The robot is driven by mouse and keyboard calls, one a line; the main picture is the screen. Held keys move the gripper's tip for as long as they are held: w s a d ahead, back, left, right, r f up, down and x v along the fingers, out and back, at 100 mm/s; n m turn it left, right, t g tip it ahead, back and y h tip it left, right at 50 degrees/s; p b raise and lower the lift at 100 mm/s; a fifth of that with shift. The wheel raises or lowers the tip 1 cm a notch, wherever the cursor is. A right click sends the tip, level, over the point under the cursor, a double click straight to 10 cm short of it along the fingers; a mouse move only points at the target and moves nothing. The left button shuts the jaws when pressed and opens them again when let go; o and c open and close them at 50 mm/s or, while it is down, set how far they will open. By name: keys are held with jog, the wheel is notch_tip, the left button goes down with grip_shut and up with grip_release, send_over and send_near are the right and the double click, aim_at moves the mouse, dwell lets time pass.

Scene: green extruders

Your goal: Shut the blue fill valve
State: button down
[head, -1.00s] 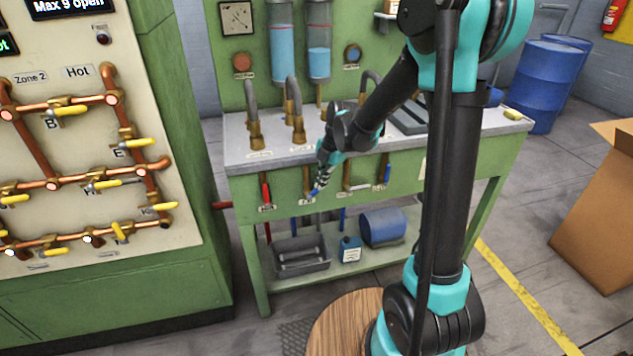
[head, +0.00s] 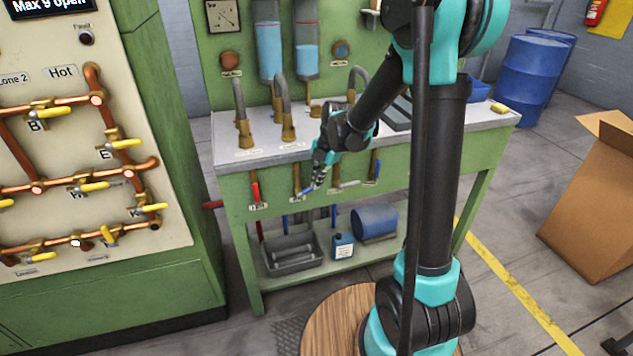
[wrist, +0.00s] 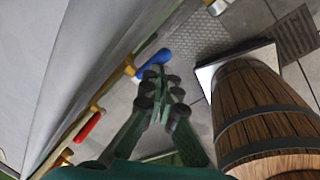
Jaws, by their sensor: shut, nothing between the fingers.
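A blue valve handle (head: 307,190) sits low on the green bench front, slanted up to the right in the head view. It also shows in the wrist view (wrist: 153,64), just ahead of the fingertips, on a yellow-orange fitting. My gripper (head: 319,180) is shut and empty, right beside this handle; contact cannot be told. In the wrist view its dark green fingers (wrist: 160,85) are together. A second blue handle (head: 375,171) is farther right on the bench front. The labels are too small to read.
A red handle (head: 255,192) hangs left of the blue one, and a grey handle (head: 348,184) lies to its right. A grey tray (head: 291,254) and blue jug (head: 343,246) stand on the lower shelf. A wooden barrel (wrist: 262,110) shows at right in the wrist view.

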jog(key=shift+a, duration=0.1)
jog(key=shift+s+a+f, duration=0.25)
jog(key=shift+a, duration=0.35)
